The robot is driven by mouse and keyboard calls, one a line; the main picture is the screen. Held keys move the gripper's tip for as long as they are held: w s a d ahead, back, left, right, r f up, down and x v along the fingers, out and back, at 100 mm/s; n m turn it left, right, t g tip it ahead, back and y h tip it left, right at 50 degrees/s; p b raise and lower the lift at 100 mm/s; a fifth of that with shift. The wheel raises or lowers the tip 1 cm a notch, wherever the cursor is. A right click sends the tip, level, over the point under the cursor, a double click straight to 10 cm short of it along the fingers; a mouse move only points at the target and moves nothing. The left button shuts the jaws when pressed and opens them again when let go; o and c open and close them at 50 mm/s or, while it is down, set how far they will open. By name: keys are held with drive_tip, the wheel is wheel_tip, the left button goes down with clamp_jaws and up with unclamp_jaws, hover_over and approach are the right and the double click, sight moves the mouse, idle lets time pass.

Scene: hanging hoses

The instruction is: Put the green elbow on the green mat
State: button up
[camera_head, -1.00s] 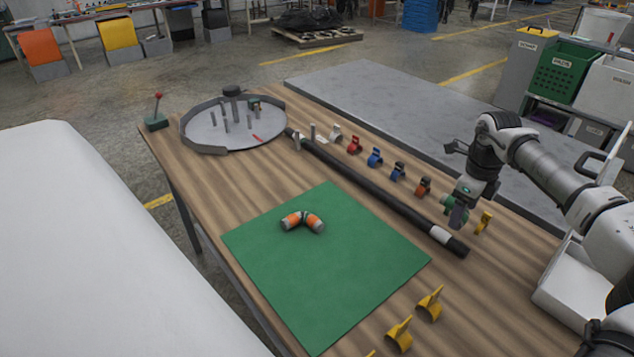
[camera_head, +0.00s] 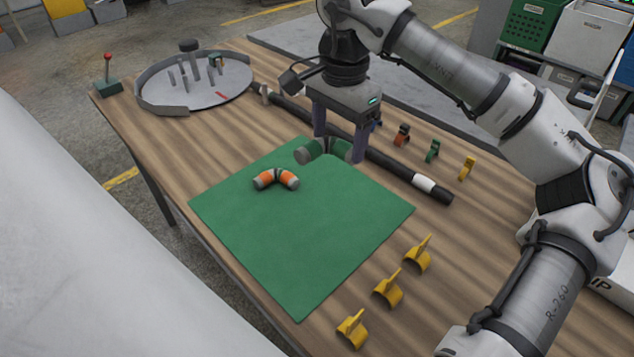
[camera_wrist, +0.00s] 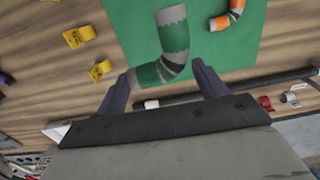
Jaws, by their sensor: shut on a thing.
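The green elbow (camera_head: 316,149), a bent green pipe piece with grey bands, is at my gripper (camera_head: 339,150) in the head view, over the far edge of the green mat (camera_head: 300,240). In the wrist view the green elbow (camera_wrist: 174,62) sits between the two fingers of my gripper (camera_wrist: 163,70), with one leg reaching out over the mat (camera_wrist: 128,30). My gripper is shut on it and points down. The fingers hide part of the elbow. I cannot tell whether it touches the mat.
An orange elbow (camera_head: 276,179) lies on the mat, left of the green one. A long black hose (camera_head: 395,168) lies behind the mat. Small clips, such as a green one (camera_head: 432,150), stand beyond it. Yellow clips (camera_head: 388,288) stand at the mat's right. The mat's near part is clear.

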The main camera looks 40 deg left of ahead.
drive_tip(key=p, duration=0.3)
hover_over(333, 219)
wheel_tip(333, 219, down, 17)
drive_tip(key=shift+w+f, duration=0.1)
drive_tip(key=shift+f, duration=0.4)
drive_tip(key=shift+f+b, duration=0.25)
drive_tip(key=shift+b, duration=0.35)
drive_tip(key=o, duration=1)
drive_tip(key=shift+r, duration=0.1)
drive_tip(key=shift+c, duration=0.2)
drive_tip(key=shift+r+p, duration=0.15)
drive_tip(key=shift+p, duration=0.15)
wheel_tip(333, 219, up, 12)
drive_tip(key=b, duration=0.2)
drive_tip(key=shift+w, duration=0.15)
drive_tip(key=shift+d, duration=0.1)
